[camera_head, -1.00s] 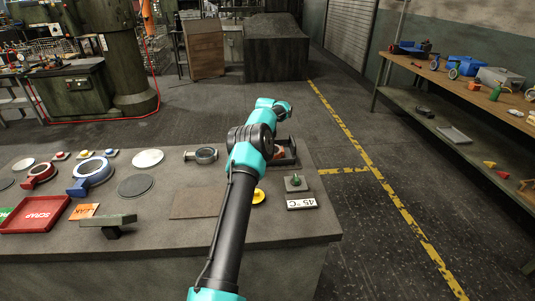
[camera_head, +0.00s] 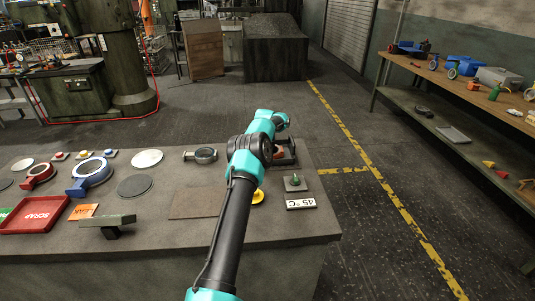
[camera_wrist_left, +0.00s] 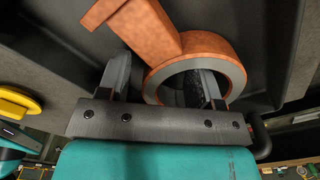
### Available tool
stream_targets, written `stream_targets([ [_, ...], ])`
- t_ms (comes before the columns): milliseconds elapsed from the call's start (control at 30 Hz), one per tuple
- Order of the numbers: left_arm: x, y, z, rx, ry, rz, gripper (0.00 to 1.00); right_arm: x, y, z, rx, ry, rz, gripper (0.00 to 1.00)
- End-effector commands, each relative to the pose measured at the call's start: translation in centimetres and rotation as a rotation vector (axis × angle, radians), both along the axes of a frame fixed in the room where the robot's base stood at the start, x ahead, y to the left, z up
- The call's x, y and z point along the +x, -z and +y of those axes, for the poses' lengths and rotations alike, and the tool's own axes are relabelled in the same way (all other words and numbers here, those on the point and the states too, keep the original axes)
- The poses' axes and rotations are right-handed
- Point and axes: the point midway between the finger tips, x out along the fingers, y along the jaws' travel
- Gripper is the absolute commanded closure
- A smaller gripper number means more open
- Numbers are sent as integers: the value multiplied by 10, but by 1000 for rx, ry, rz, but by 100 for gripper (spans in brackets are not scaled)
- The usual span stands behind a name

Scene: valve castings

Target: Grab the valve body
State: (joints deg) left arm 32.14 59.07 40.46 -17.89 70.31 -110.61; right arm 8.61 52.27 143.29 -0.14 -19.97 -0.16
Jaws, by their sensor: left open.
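The valve body (camera_wrist_left: 190,48) is a copper-orange ring with a grey rim and a blocky arm, seen large in the left wrist view. It lies in a dark tray (camera_wrist_left: 272,40). My left gripper (camera_wrist_left: 163,68) is open. One finger shows over the ring's opening, the other outside the ring beside the blocky arm, so the ring's near wall lies between them. I cannot tell whether either finger touches. In the head view, my left arm largely hides the gripper and valve body; the dark tray (camera_head: 293,160) shows past it. My right gripper is not in view.
A yellow knob (camera_head: 258,196) and a green-topped part (camera_head: 295,183) stand near the tray. A grey ring part (camera_head: 205,155), a blue ring part (camera_head: 92,172) and a red scrap tray (camera_head: 35,214) lie left on the bench. A brown mat (camera_head: 195,204) is bare.

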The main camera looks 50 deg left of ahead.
Motion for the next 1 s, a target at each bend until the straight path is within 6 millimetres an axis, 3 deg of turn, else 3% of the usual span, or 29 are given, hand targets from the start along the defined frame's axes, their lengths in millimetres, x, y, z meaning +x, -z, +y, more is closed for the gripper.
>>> stream_targets([
  [67,0,0,0,0,0,0,44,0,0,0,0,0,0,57],
  [633,0,0,1,0,-1,0,99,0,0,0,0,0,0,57],
  [1000,0,0,1,1,-1,0,100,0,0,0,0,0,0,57],
])
